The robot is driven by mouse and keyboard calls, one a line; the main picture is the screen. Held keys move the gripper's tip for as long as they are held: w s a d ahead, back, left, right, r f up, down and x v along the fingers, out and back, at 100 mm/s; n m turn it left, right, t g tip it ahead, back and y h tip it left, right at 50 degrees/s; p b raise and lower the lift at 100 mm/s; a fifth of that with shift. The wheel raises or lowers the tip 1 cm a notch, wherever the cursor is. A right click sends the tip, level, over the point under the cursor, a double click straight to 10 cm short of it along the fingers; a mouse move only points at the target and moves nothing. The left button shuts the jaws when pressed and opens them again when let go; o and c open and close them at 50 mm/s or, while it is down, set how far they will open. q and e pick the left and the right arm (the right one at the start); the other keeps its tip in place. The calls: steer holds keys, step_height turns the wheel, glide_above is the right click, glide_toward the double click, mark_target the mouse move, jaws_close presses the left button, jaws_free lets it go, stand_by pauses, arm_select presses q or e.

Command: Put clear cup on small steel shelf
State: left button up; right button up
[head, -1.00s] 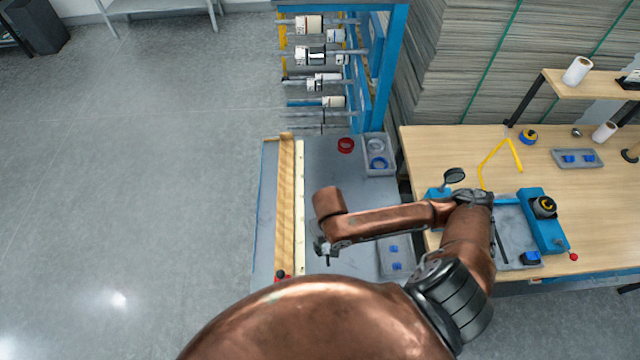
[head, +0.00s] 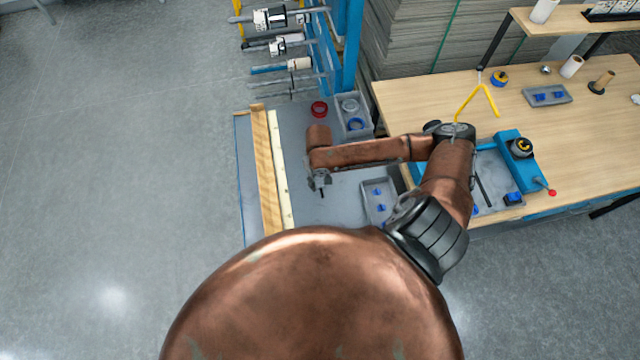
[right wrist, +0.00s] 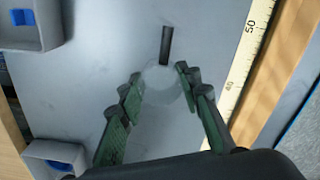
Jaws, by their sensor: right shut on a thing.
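The clear cup (right wrist: 160,79) shows in the right wrist view as a faint, see-through round shape between the fingertips. My right gripper (right wrist: 159,76) is shut on it, with one green-padded finger on each side. In the head view my right gripper (head: 319,183) is over the grey bench, right of the wooden strip; the cup cannot be made out there. How high the cup is above the bench is hard to tell. I cannot pick out a small steel shelf in either current view. My left gripper is not in view.
The grey bench (head: 330,208) carries a measuring strip (head: 280,170), a red ring (head: 319,108) and grey trays (head: 366,115) with blue parts. A blue roll rack (head: 350,45) stands behind. A wooden table (head: 420,95) with a crank device (head: 525,160) is right. Open floor lies left.

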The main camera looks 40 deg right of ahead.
mark_target(320, 182)
steer(key=shift+w+d+f, duration=0.15)
steer(key=shift+d+f, duration=0.1)
steer(key=shift+f, duration=0.05)
steer(key=shift+w+d+f, duration=0.1)
steer(key=shift+w+f, duration=0.05)
steer(key=shift+f, duration=0.05)
step_height(320, 182, down, 4)
steer(key=shift+d+r, duration=0.15)
steer(key=shift+r, duration=0.1)
steer(key=shift+w, duration=0.1)
steer(key=shift+f, duration=0.15)
steer(key=o, duration=1.1)
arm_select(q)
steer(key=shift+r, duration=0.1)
arm_select(e)
steer(key=shift+o, duration=0.2)
